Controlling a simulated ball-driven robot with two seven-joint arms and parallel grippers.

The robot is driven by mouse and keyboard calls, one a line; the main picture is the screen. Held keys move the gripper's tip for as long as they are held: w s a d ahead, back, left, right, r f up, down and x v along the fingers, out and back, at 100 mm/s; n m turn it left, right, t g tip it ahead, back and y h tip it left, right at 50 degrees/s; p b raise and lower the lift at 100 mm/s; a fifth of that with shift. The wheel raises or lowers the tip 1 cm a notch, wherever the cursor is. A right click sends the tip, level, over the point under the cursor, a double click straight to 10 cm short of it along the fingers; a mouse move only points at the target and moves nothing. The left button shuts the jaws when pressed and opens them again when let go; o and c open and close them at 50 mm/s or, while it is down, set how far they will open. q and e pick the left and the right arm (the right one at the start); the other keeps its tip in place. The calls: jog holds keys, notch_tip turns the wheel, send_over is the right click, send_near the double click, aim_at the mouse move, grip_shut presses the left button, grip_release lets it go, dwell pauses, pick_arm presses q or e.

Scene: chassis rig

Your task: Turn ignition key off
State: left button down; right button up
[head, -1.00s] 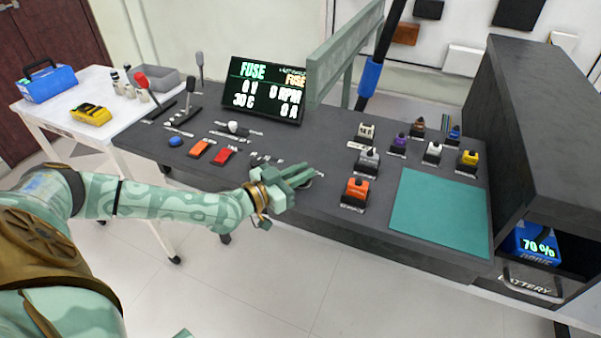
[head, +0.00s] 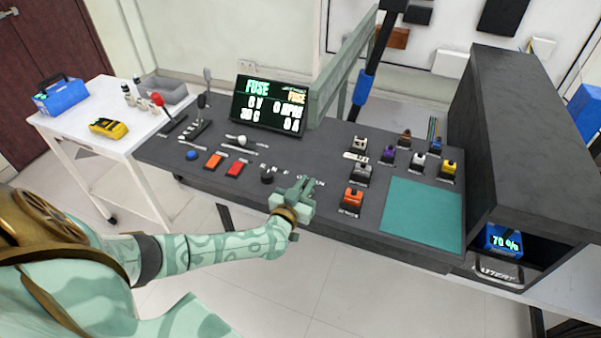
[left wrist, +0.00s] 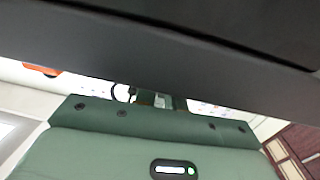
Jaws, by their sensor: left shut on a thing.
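My left gripper (head: 303,187) is at the front edge of the dark console (head: 325,160), right of a black round knob (head: 267,175). Its fingers are closed together over a spot with small white lettering. The gripper is shut on the ignition key, which the fingers hide almost fully, so its turn angle cannot be told. The left wrist view shows a dark surface close up and a green housing (left wrist: 150,150), with no clear view of the key. My right gripper is not in view.
An orange switch (head: 214,161) and a red switch (head: 235,169) lie left of the gripper. Several colored blocks and a teal mat (head: 422,214) lie right. A green post (head: 345,65) rises behind.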

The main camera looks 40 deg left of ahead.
pick_arm(q)
jog(key=n+y+p, duration=0.1)
jog(key=y, duration=0.1)
jog(key=n+g+y+p, duration=0.1)
jog(key=y, duration=0.1)
jog(key=shift+d+r+n, duration=0.1)
jog(key=shift+d+n, duration=0.1)
jog(key=shift+n, duration=0.2)
jog(key=n+g+y, duration=0.2)
jog(key=y, duration=0.1)
jog(key=shift+w+n+g+y, duration=0.1)
jog(key=shift+n+g+y, duration=0.8)
jog(key=shift+y, duration=0.3)
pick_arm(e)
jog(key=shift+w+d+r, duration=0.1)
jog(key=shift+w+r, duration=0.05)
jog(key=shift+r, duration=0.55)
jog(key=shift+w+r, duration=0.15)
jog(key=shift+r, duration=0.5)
pick_arm(q)
jog(key=c, duration=1.5)
grip_release()
jog(key=shift+o, duration=0.2)
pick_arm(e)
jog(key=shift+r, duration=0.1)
